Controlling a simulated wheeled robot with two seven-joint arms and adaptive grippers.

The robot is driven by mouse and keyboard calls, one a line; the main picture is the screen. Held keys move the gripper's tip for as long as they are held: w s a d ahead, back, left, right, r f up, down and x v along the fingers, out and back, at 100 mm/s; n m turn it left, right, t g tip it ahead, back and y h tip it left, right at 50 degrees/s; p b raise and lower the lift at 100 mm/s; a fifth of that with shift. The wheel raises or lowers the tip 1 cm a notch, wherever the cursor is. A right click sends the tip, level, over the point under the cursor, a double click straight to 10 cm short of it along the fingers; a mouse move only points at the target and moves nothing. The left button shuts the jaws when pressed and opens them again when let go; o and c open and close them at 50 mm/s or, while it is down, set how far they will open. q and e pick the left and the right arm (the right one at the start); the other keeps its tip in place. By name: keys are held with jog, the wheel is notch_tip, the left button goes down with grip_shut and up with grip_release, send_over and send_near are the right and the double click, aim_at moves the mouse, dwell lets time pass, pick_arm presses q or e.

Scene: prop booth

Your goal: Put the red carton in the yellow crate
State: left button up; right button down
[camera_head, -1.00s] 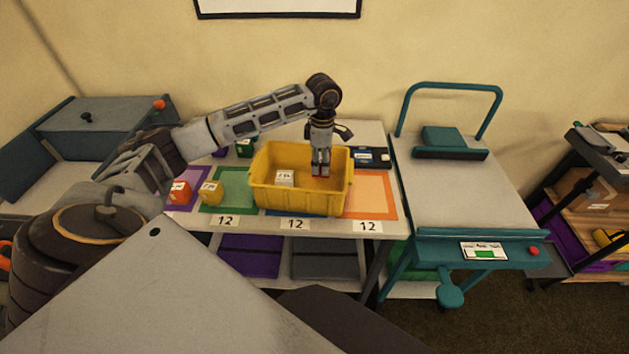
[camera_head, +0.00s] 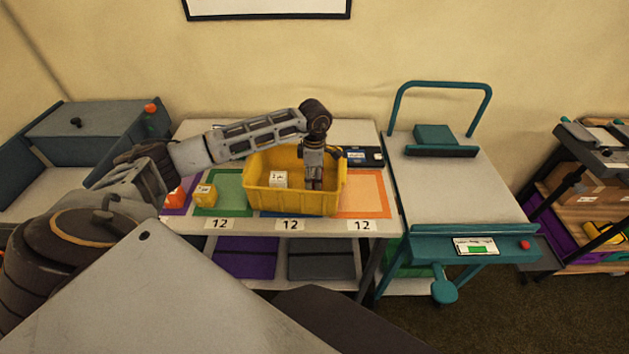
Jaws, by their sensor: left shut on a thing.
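The yellow crate (camera_head: 292,202) stands on the table. My left gripper (camera_head: 314,184) points straight down inside the right part of the crate, its fingertips low between the walls. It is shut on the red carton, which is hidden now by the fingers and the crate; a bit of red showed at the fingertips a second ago. A white carton (camera_head: 278,179) is in the crate, left of the gripper. My right gripper is out of view.
An orange carton (camera_head: 204,195) stands on the green mat (camera_head: 231,180). Another red box (camera_head: 173,198) is partly covered by my arm at the left. The orange mat (camera_head: 363,191) right of the crate is clear. A teal cart (camera_head: 455,190) stands right of the table.

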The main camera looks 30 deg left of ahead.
pick_arm(q)
notch_tip(320, 180, down, 2)
jog(key=shift+f, duration=0.2)
jog(key=o, duration=1)
jog(key=shift+o, duration=0.2)
jog(key=shift+r, duration=0.55)
notch_tip(320, 180, up, 10)
jog(key=shift+b, duration=0.4)
jog(key=shift+r, duration=0.6)
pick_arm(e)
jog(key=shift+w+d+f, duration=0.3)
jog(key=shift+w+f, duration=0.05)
